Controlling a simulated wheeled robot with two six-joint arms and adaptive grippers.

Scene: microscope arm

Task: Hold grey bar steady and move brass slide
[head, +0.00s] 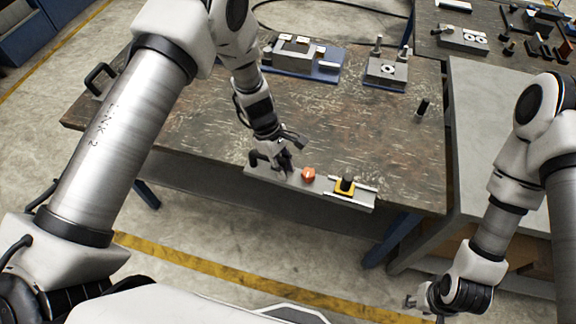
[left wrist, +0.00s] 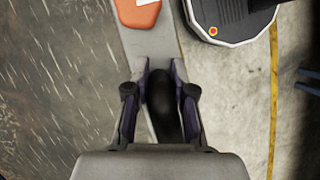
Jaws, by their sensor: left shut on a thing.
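The grey bar (head: 325,187) lies along the front edge of the wooden table. An orange knob (head: 308,174) sits near its middle and also shows in the left wrist view (left wrist: 137,14). The brass slide (head: 345,189), yellow with a black knob on top, is on the bar's right part. My left gripper (head: 285,168) is at the bar's left part. In the left wrist view its fingers (left wrist: 160,95) are shut on the bar's black handle (left wrist: 160,92). My right gripper (head: 420,302) is low at the right, apart from the bar; its fingers are too small to judge.
The wooden table (head: 340,120) has free room behind the bar. Metal fixtures (head: 300,58) and a grey block with pegs (head: 388,70) stand at the back. A small black cylinder (head: 422,107) stands at the right. A grey bench (head: 480,100) adjoins on the right.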

